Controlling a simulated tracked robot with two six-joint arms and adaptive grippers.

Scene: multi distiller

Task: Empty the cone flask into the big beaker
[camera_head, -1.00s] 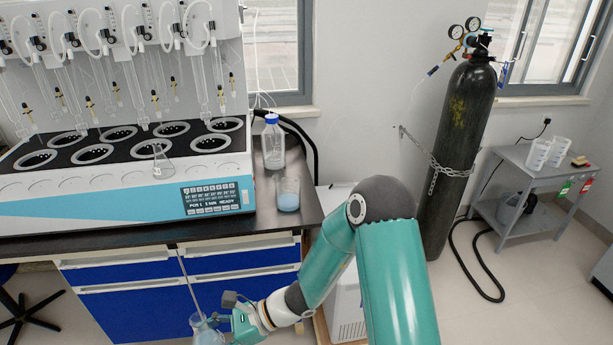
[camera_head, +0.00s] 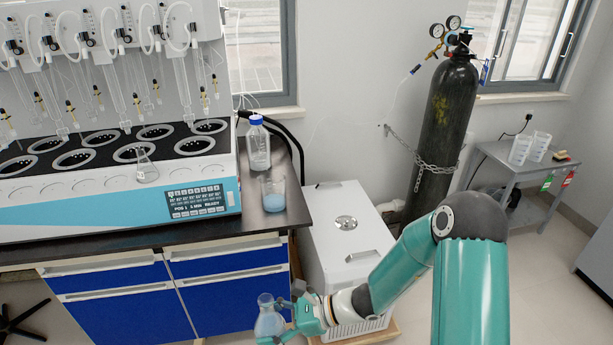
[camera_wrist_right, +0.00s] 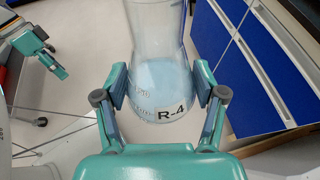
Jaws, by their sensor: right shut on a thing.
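My right gripper (camera_head: 283,322) is shut on a cone flask (camera_head: 267,323) at the bottom of the head view, in front of the blue cabinet. In the right wrist view the flask (camera_wrist_right: 160,75) sits between the two fingers, labelled R-4, with pale blue liquid inside. It looks about upright. A beaker (camera_head: 273,198) with some blue liquid stands on the bench near its right end, above and apart from the flask in the picture. A teal gripper part, apparently my left gripper (camera_wrist_right: 52,62), shows at the upper left of the wrist view; its opening is unclear.
The distiller (camera_head: 110,208) fills the bench's left side, with a small flask (camera_head: 146,168) on it. A blue-capped bottle (camera_head: 258,145) stands behind the beaker. A white box (camera_head: 345,235) stands right of the bench. A dark gas cylinder (camera_head: 437,130) and grey cart (camera_head: 525,170) are farther right.

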